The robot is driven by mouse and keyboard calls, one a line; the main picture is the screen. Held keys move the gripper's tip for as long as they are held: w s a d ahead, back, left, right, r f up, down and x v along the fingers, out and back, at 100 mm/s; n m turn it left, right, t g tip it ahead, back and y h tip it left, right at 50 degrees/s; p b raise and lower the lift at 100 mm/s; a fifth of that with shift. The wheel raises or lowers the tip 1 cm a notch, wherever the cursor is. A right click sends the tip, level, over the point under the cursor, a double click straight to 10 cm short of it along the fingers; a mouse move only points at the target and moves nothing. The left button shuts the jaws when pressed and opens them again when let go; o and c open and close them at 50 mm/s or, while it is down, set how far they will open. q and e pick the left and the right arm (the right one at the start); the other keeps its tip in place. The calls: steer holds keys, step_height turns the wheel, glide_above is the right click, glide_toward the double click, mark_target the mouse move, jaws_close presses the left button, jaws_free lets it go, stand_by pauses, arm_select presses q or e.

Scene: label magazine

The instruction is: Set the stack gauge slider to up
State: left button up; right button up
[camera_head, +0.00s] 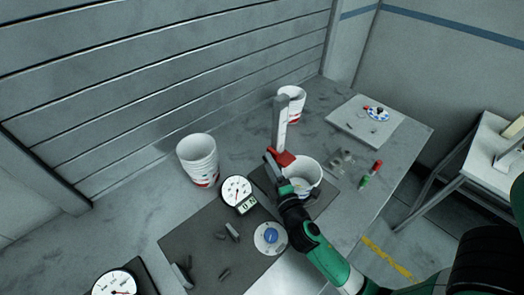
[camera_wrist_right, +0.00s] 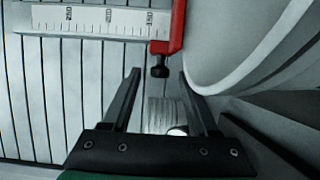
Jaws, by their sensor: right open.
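The stack gauge is an upright pale scale post (camera_head: 281,122) on a dark base, with a red slider (camera_head: 282,157) low on it. In the right wrist view the graduated scale (camera_wrist_right: 95,20) runs across the top, and the red slider (camera_wrist_right: 178,25) carries a black knob (camera_wrist_right: 160,68). My right gripper (camera_wrist_right: 160,78) is open, with the knob between its fingertips and gaps visible on both sides. In the head view my right gripper (camera_head: 274,164) is beside the slider. My left gripper is out of view.
A white tub (camera_head: 307,168) stands right beside the gauge. A stack of white tubs (camera_head: 197,155) is to the left, another (camera_head: 290,100) behind. A dial gauge (camera_head: 237,189) and a blue-centred disc (camera_head: 271,238) lie in front. A red-and-green marker (camera_head: 371,174) is at right.

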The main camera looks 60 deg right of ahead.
steer(key=x, duration=0.6)
steer(key=shift+w, duration=0.2)
steer(key=shift+d, duration=0.15)
steer(key=shift+c, duration=0.3)
jaws_close()
stand_by(0.6)
